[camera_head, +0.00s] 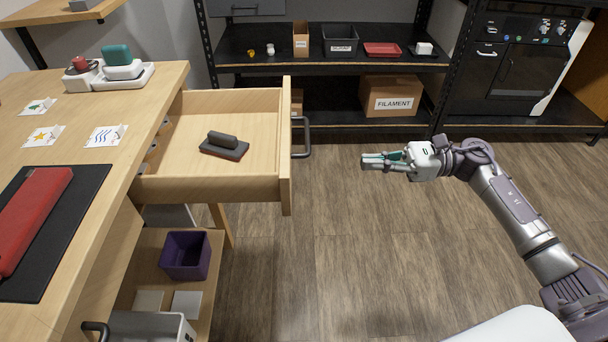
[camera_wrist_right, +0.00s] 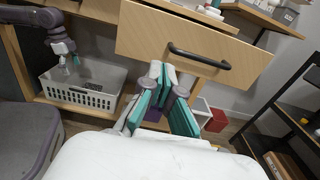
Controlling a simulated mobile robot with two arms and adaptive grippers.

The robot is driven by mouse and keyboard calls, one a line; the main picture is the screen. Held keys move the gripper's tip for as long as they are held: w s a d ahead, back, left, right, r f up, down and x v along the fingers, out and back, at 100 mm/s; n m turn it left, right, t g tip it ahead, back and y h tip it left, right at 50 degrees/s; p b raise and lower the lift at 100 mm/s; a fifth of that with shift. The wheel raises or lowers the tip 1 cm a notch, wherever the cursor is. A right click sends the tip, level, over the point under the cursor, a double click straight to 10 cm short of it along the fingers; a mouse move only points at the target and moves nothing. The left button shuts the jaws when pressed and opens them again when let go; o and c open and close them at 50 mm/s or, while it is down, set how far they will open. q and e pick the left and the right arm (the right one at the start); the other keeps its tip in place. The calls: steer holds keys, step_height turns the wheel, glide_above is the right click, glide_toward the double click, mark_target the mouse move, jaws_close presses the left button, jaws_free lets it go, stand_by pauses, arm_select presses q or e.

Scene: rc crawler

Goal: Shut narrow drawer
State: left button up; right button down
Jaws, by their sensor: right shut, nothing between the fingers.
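The narrow drawer (camera_head: 286,165) is pulled far out of the wooden workbench. A dark grey block-like tool (camera_head: 224,146) lies inside it. Its dark bar handle (camera_head: 305,138) is on the front panel, which also shows in the right wrist view (camera_wrist_right: 150,35) with the handle (camera_wrist_right: 200,58). My right gripper (camera_head: 366,161) is shut and empty, to the right of the handle with a gap between them. In the right wrist view its fingertips (camera_wrist_right: 162,70) appear just below the handle. My left gripper (camera_wrist_right: 69,64) shows small at the left of the right wrist view; its jaws are unclear.
The workbench (camera_head: 150,100) holds cards, a black mat (camera_head: 85,235) and a red case (camera_head: 35,215). A purple bin (camera_head: 186,256) stands on the shelf below. Black shelving (camera_head: 340,122) is at the back. The floor right of the drawer is clear.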

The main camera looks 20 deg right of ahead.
arm_select(q)
steer(key=shift+s+p+x, duration=0.25)
steer(key=shift+p+x, duration=0.15)
steer(key=shift+x, duration=0.8)
steer(key=shift+s+p+x, duration=0.25)
steer(key=shift+p+x, duration=0.1)
steer(key=shift+x, duration=0.8)
arm_select(e)
steer(key=x, duration=1.3)
steer(key=shift+w+a, duration=0.15)
steer(key=shift+a, duration=0.2)
arm_select(q)
steer(key=shift+d+f, duration=0.1)
steer(key=shift+f, duration=0.05)
